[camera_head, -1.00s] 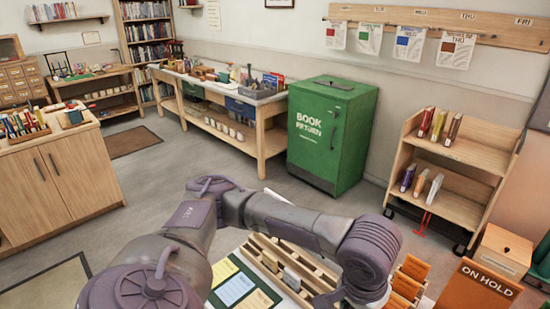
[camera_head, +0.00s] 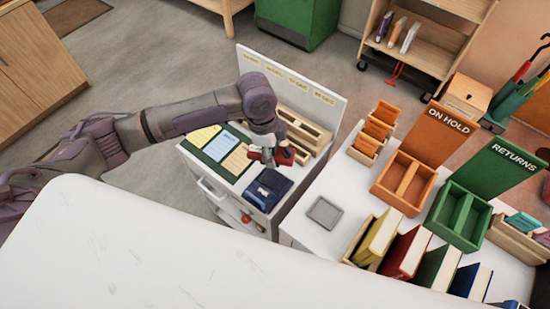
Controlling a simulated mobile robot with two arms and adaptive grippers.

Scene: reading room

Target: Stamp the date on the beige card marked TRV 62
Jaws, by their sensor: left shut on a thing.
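A green board (camera_head: 232,177) on the white cabinet top holds several cards: a yellow one (camera_head: 202,137), a pale one (camera_head: 219,146) and a beige one (camera_head: 237,160). Their lettering is too small to read. A dark blue pad (camera_head: 268,188) lies right of the board. My left gripper (camera_head: 266,158) comes in from the left, above the cabinet top between board and pad. It is shut on a small dark red thing (camera_head: 286,156), apparently the date stamp, partly hidden by the fingers. My right gripper is not in view.
A wooden slotted rack (camera_head: 306,124) stands behind the gripper, before a white back panel (camera_head: 318,88). To the right are an ON HOLD box (camera_head: 391,193), a green RETURNS box (camera_head: 440,222), a grey tray (camera_head: 324,212) and upright books. A large white surface (camera_head: 170,250) fills the foreground.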

